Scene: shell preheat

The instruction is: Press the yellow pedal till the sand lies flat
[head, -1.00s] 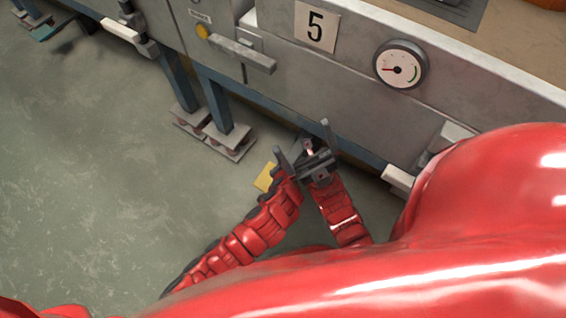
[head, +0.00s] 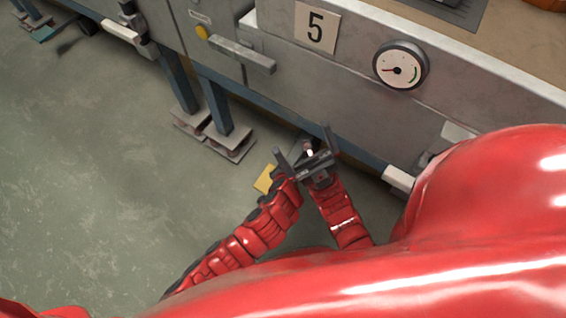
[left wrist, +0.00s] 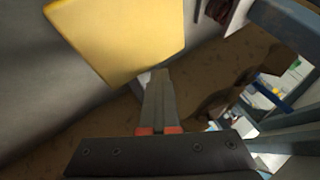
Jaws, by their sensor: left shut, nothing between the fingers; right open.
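The yellow pedal (head: 265,178) shows as a small plate low by the floor, partly hidden behind my arms in the head view. In the left wrist view the pedal (left wrist: 125,35) is large, at the upper left. My left gripper (left wrist: 160,78) is shut and empty, its tips overlapping the pedal's lower edge in that picture; I cannot tell whether they touch. In the head view its fingers are mostly hidden by my right gripper. My right gripper (head: 303,140) is open and empty, its fingers spread beside the machine's lower edge. No sand is in view.
Machine feet (head: 228,143) stand left of the pedal.

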